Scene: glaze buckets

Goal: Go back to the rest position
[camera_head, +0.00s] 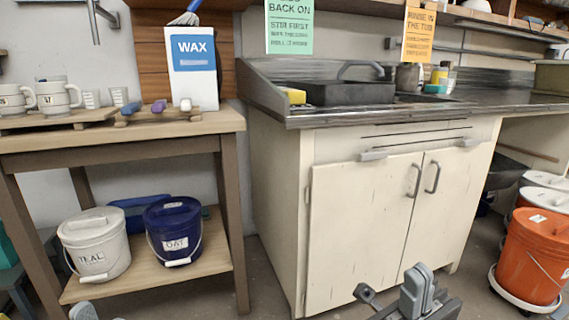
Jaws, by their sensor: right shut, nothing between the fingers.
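My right gripper (418,288) shows at the bottom edge, right of the middle. Its fingers are shut with nothing between them. It is in front of the cream cabinet (350,230) and apart from any bucket. Only a small grey tip of my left gripper (84,312) shows at the bottom left edge, so its jaw state cannot be told. A white bucket labelled TEAL (92,245) and a dark blue bucket labelled OAT (173,228) stand side by side, lids on, on the lower shelf of the wooden table.
The wooden table (120,140) at left bears mugs (58,97) and a white WAX box (194,70). A sink counter (330,115) with a dark tub (345,93) tops the cabinet. An orange bucket (532,255) stands at far right on a wheeled base. Some floor is free between table and cabinet.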

